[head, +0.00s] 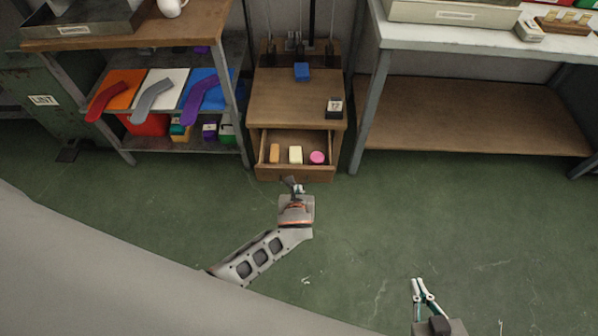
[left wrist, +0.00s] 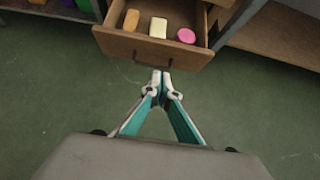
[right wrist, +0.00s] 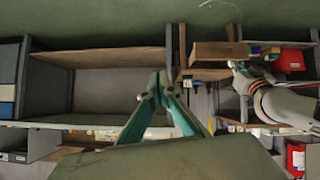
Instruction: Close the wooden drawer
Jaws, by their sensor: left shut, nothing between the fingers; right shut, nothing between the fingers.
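The wooden drawer (head: 295,172) is pulled open at the front of a small wooden cabinet (head: 292,103). It holds an orange bar (head: 274,153), a cream bar (head: 295,155) and a pink round piece (head: 317,157). My left gripper (head: 292,182) is shut and empty, just in front of the drawer's front. In the left wrist view its fingertips (left wrist: 161,72) lie close to the dark handle (left wrist: 156,62); I cannot tell if they touch. My right gripper (head: 417,283) is shut and empty, over the floor at lower right. The drawer also shows in the right wrist view (right wrist: 219,50).
A shelf (head: 165,40) with orange, white and blue sheets and sock shapes stands to the left. A workbench (head: 480,115) with a low wooden shelf stands to the right. A blue block (head: 302,71) and a "17" block (head: 334,107) sit on the cabinet. Green floor in front is clear.

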